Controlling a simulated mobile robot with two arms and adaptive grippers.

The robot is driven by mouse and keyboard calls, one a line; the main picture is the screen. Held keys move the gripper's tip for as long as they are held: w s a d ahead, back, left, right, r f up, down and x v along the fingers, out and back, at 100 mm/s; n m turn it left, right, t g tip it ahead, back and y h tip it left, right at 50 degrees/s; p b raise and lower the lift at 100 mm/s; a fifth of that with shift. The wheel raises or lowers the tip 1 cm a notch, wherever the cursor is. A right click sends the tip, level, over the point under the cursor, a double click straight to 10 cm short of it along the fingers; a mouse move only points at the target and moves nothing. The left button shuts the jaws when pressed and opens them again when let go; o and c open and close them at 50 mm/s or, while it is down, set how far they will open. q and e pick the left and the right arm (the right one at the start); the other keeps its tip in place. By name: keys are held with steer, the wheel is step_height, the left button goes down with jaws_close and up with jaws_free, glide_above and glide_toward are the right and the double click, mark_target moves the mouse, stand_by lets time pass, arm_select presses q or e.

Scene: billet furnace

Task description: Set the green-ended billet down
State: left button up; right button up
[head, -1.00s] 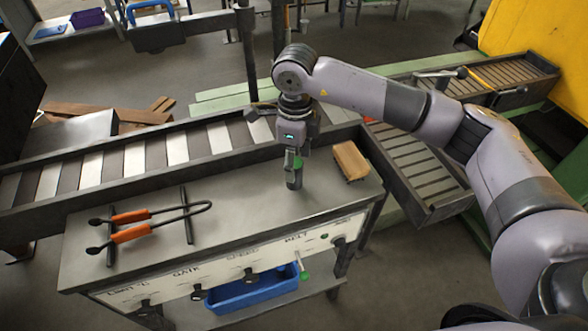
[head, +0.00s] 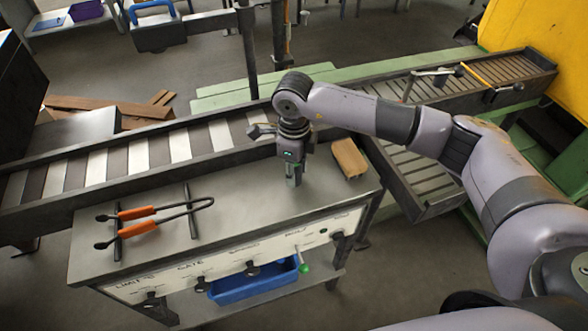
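My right gripper (head: 294,173) points down at the grey top of the control bench (head: 250,196), right of the tongs. Its fingers look close together, with the tips at or just above the bench top; I cannot tell whether they are shut. I cannot make out the green-ended billet now; the fingers may hide it. The small green light on the gripper body is a display. My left gripper is not in view.
Orange-handled tongs (head: 152,213) lie on the bench, left of the gripper. A tan block (head: 349,158) lies close on its right. A slatted conveyor (head: 140,156) runs behind. A blue bin (head: 252,284) and green-knobbed lever (head: 304,268) are at the front.

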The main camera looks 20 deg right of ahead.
jaws_close()
steer(key=shift+w+r, duration=0.1)
stand_by(0.6)
steer(key=shift+r, duration=0.5)
step_height(320, 180, up, 18)
steer(key=b, duration=0.5)
steer(key=s+d+f+n, duration=0.2)
steer(key=s+f+n, duration=0.3)
steer(key=n, duration=0.7)
steer(key=s+d+f+n, duration=0.2)
steer(key=s+f+n, duration=0.3)
steer(key=n, duration=0.7)
steer(key=shift+f+n, duration=0.2)
steer(key=shift+n, duration=0.2)
